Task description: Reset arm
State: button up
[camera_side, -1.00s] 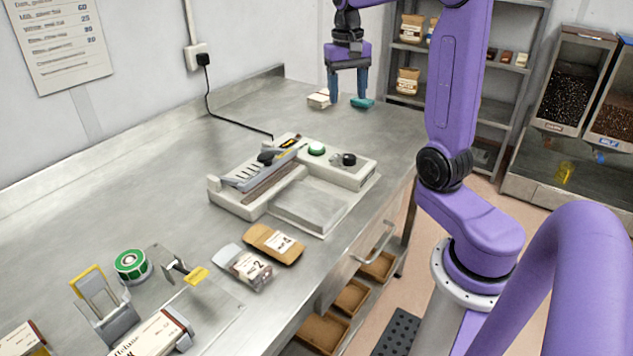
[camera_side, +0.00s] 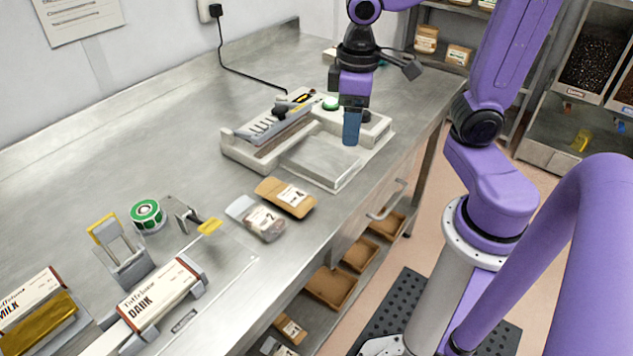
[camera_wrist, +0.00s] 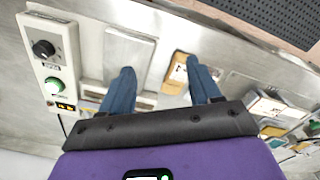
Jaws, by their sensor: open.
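My gripper (camera_side: 351,138) is in the side view above the right part of the bench-top sealer (camera_side: 265,155), fingers pointing down. In the side view the fingers overlap. In the wrist view the two blue fingers (camera_wrist: 162,80) stand well apart with nothing between them. The sealer's control panel, with a black knob (camera_wrist: 43,48) and a green button (camera_wrist: 53,85), lies to the left there. The fingers appear clear of the sealer, but the exact height is hard to tell.
A brown pouch marked 4 (camera_side: 287,197) and a silver pouch marked 2 (camera_side: 257,218) lie in front of the sealer. A DARK carton (camera_side: 160,297), a MILK carton (camera_side: 33,305) and a green roll (camera_side: 147,215) are front left. The left bench middle is clear.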

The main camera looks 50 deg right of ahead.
jog(key=s+a+f+n, duration=0.1)
jog(key=s+n, duration=0.2)
jog(key=s, duration=0.3)
jog(key=s+a+f+n, duration=0.1)
jog(key=s+f+n, duration=0.1)
jog(key=s+n, duration=0.2)
jog(key=shift+s+a, duration=0.3)
jog(key=shift+s, duration=0.6)
jog(key=shift+o, duration=1.3)
